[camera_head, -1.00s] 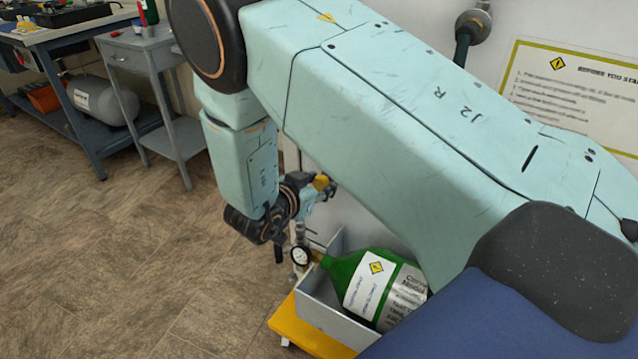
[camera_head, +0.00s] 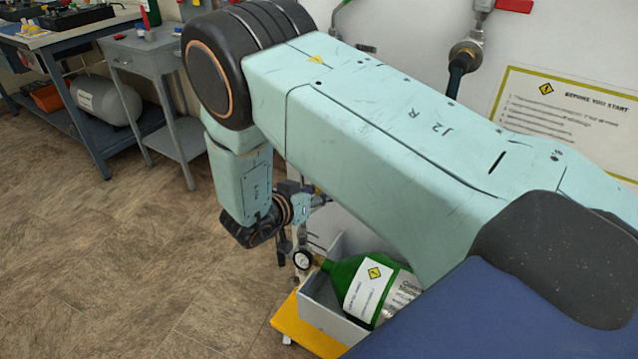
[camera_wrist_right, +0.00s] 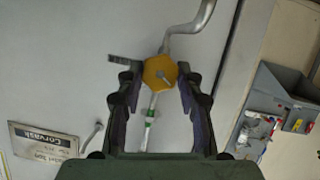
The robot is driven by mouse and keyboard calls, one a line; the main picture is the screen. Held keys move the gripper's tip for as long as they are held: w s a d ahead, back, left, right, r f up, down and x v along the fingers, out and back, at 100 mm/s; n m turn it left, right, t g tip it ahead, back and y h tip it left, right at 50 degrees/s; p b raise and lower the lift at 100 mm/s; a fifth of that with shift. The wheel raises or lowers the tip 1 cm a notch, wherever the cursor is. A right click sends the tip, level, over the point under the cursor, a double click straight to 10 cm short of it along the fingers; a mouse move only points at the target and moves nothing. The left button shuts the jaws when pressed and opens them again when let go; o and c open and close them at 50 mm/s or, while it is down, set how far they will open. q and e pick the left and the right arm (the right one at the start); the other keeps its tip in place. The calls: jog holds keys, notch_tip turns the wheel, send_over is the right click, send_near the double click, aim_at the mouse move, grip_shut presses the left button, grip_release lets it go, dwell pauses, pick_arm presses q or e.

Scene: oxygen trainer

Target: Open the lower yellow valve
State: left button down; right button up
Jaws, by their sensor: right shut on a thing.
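The yellow valve (camera_wrist_right: 160,73) is a yellow hexagonal knob on a thin pipe, in the middle of the right wrist view. A grey bent pipe runs up from it and a pale pipe with a green band runs down. My right gripper (camera_wrist_right: 158,84) has its two fingers on either side of the knob and is shut on it. In the head view my right wrist and gripper (camera_head: 312,200) are by the wall, partly behind my arm, and the knob cannot be made out. My left gripper is in neither view.
A green gas bottle (camera_head: 368,285) lies in a grey tray with a yellow base (camera_head: 308,332) below my right arm. A gauge (camera_head: 303,259) is at its neck. A red-handled valve (camera_head: 513,5) and a sign (camera_head: 570,115) are on the wall. The floor at left is clear.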

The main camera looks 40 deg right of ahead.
jog(key=shift+w+n, duration=0.1)
jog(key=shift+n, duration=0.2)
jog(key=o, duration=1.2)
jog(key=shift+c, duration=0.2)
notch_tip(320, 180, up, 10)
